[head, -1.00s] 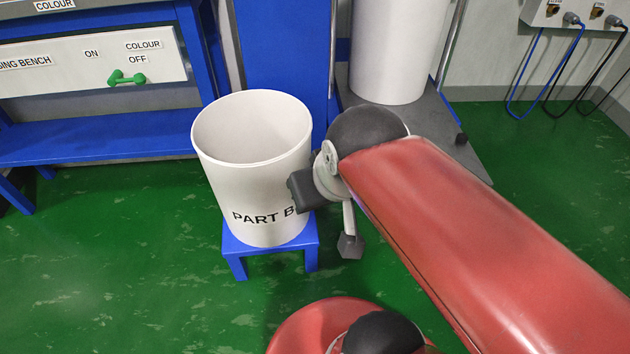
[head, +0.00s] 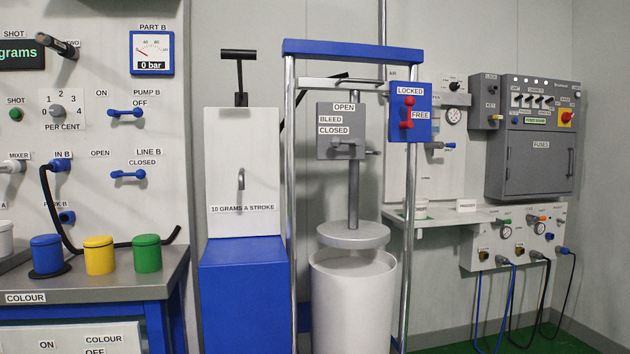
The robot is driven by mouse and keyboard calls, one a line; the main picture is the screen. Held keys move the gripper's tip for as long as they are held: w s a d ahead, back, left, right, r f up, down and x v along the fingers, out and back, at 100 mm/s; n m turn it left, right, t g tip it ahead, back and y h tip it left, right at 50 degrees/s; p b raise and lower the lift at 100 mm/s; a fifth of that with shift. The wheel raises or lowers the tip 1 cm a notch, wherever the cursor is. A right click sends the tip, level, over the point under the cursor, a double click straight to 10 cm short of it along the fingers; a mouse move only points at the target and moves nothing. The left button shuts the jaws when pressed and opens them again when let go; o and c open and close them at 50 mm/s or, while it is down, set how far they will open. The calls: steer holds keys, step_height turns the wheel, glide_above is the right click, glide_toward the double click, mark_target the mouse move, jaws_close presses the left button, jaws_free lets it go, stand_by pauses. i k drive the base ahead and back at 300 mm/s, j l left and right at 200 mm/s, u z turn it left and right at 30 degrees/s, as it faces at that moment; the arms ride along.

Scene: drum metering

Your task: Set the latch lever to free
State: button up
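The latch lever (head: 408,112) is red and sits on a blue plate (head: 396,131) fixed to the right post of the drum frame. The lever stands upright, its upper end just below the LOCKED label (head: 410,91). The FREE label (head: 421,115) is to the right of its lower part. My gripper is not in view now, so whether it is open or shut is hidden.
The frame has a blue crossbar (head: 353,51) and chrome posts. A round grey plate (head: 352,236) hangs over a white drum (head: 353,308). A grey box (head: 340,131) marked OPEN, BLEED, CLOSED is left of the latch plate. A shelf (head: 451,216) stands to the right.

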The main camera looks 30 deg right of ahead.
mark_target(408, 101)
steer(key=z, duration=1.3)
